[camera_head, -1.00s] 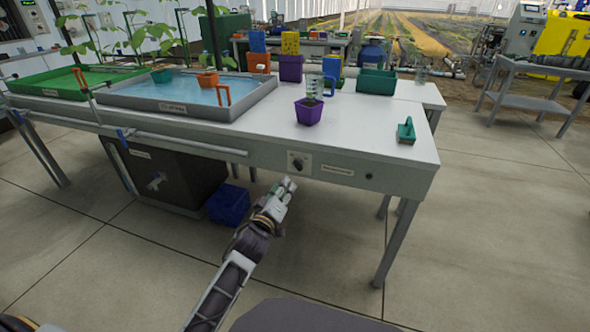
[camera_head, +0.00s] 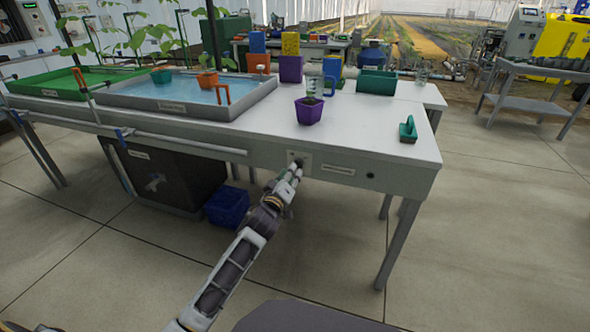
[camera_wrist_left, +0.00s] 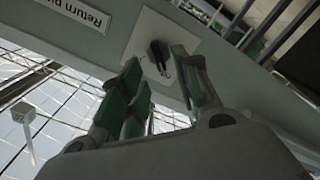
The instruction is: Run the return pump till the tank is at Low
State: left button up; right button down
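The black return pump knob (camera_wrist_left: 157,54) sits on a pale square plate (camera_wrist_left: 165,30) in the bench's front panel, beside a label reading "Return pu…" (camera_wrist_left: 75,10), cut off. In the head view the plate (camera_head: 304,155) is partly covered by my left gripper (camera_head: 294,174). In the wrist view my left gripper (camera_wrist_left: 156,64) is open, its two fingers apart on either side of the knob; contact cannot be told. A dark tank-like box (camera_head: 190,170) stands under the bench; its level does not show. My right gripper is out of view.
The bench top (camera_head: 360,135) holds a water-filled grey tray (camera_head: 262,98), a green tray (camera_head: 28,93), a purple pot (camera_head: 309,111) and a green-handled tool (camera_head: 408,129). A blue crate (camera_head: 228,207) is on the floor below.

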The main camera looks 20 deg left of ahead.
aim_at(298, 164)
pick_arm(q)
jog(key=shift+w+d+b, duration=0.1)
jog(key=shift+w+b, duration=0.6)
jog(key=shift+w, duration=1.85)
grip_shut()
